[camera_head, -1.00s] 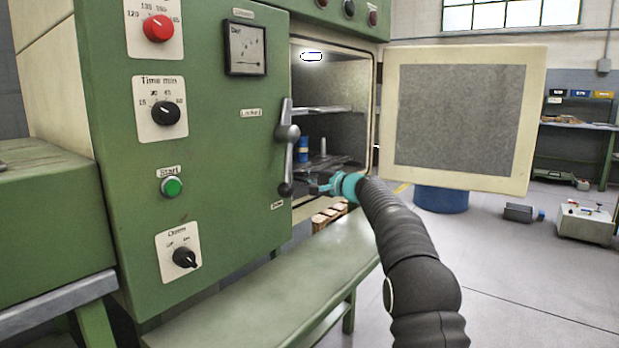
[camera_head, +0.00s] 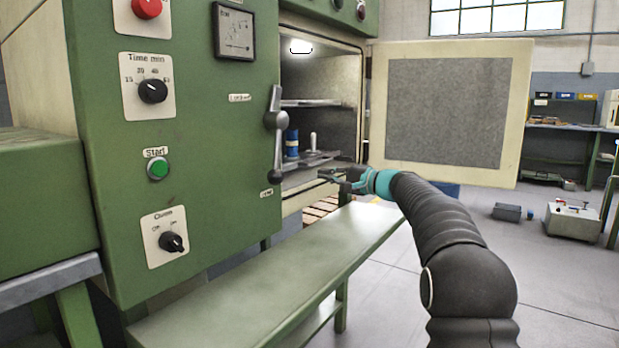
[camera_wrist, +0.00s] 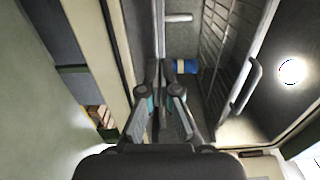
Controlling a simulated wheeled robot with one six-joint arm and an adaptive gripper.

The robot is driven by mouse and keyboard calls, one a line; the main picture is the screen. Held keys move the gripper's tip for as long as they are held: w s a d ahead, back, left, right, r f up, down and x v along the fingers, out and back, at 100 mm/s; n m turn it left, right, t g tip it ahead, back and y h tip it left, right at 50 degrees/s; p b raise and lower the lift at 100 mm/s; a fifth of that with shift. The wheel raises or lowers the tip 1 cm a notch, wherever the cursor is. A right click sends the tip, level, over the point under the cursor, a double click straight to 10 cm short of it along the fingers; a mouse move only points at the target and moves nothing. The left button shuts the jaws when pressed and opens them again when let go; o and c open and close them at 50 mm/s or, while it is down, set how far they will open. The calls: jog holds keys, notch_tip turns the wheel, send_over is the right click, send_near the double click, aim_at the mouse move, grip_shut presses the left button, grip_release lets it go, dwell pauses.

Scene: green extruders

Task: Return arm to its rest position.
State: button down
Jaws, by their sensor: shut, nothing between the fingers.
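My gripper (camera_head: 330,178) is shut and empty in the head view, just outside the mouth of the open green oven (camera_head: 200,120), below its lower shelf level. In the wrist view my gripper (camera_wrist: 165,68) points into the oven chamber, fingers together. My black arm runs from the lower right up to it. A blue cylinder (camera_head: 291,143) stands inside the oven on the lower shelf (camera_head: 312,158); it also shows beyond the fingers in the wrist view (camera_wrist: 184,66).
The oven door (camera_head: 445,110) stands open to the right of the chamber. A long green bench (camera_head: 270,275) runs below the oven front. A lever handle (camera_head: 276,130) is left of the opening.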

jog(key=s+a+f+n+g+h+p, duration=0.1)
jog(key=s+f+n+g+h, duration=0.15)
jog(key=s, duration=1.15)
jog(key=s+a+f+n+g+h+p, duration=0.15)
jog(key=s+h, duration=0.25)
jog(key=s, duration=0.9)
jog(key=s+d+f+n+h, duration=0.1)
jog(key=s+d+f+h, duration=0.1)
jog(key=s, duration=0.7)
jog(key=s+d+f+n+g+h+p, duration=0.1)
jog(key=s+d+f+h, duration=0.2)
jog(key=s+f, duration=0.4)
jog(key=s+d+f+n+h, duration=0.1)
jog(key=s+d+f, duration=0.3)
jog(key=s, duration=0.7)
jog(key=shift+s+d+f+n+h+p, duration=0.15)
jog(key=shift+d+f+n+h+p, duration=0.2)
jog(key=shift+f+h, duration=0.45)
